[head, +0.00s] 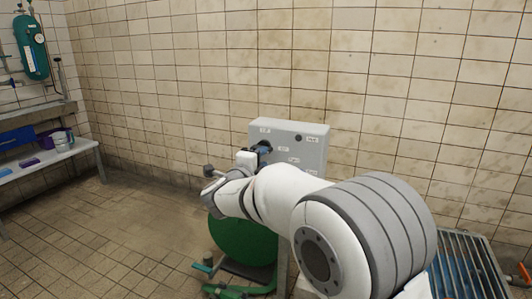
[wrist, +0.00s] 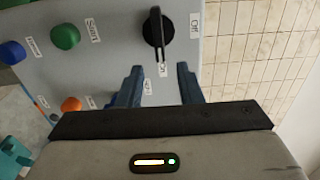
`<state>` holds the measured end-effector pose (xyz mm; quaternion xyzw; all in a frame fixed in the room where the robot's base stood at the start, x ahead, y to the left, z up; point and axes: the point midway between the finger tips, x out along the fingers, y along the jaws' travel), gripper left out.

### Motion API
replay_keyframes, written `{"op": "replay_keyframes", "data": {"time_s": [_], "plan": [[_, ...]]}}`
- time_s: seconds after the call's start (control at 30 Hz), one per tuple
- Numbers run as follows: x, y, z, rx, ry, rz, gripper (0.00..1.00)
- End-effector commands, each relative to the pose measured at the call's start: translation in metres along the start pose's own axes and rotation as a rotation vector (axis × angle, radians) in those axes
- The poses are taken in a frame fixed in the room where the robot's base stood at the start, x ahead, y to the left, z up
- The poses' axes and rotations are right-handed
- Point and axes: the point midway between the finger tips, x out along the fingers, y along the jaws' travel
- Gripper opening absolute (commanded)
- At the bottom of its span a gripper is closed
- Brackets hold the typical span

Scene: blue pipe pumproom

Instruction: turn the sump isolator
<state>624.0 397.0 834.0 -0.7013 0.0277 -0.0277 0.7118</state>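A black rotary knob (wrist: 157,28) is on a grey control panel (wrist: 110,20) in the wrist view. Its narrow handle runs up and down the picture, its lower end close to the "On" label (wrist: 163,70); the "Off" label (wrist: 195,24) is at its right. I cannot read the name sump isolator anywhere. My gripper (wrist: 160,67) is open, with its blue fingers either side of the handle's lower end. I cannot tell whether they touch it. In the head view my gripper (head: 262,150) is at the left of the panel box (head: 313,145).
A green button (wrist: 65,36) marked "Start", a blue button (wrist: 12,52) and an orange button (wrist: 71,104) are on the same panel, left of my fingers. Green machinery (head: 240,240) stands below my arm. A bench (head: 80,152) is at the left, a metal grating (head: 465,265) at the right.

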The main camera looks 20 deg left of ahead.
Motion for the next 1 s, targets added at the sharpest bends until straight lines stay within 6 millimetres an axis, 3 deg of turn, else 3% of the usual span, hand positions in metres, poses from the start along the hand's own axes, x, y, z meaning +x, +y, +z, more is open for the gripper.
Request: {"op": "replay_keyframes", "data": {"time_s": [0.23,0.73,0.87,1.0], "plan": [[-0.028,-0.001,0.000,0.000,0.000,0.000,0.33],[-0.029,-0.003,-0.001,-0.003,-0.003,0.000,0.33],[-0.020,-0.031,-0.014,-0.047,-0.049,0.011,0.33],[-0.006,-0.087,-0.045,-0.185,-0.178,0.046,0.33]]}}
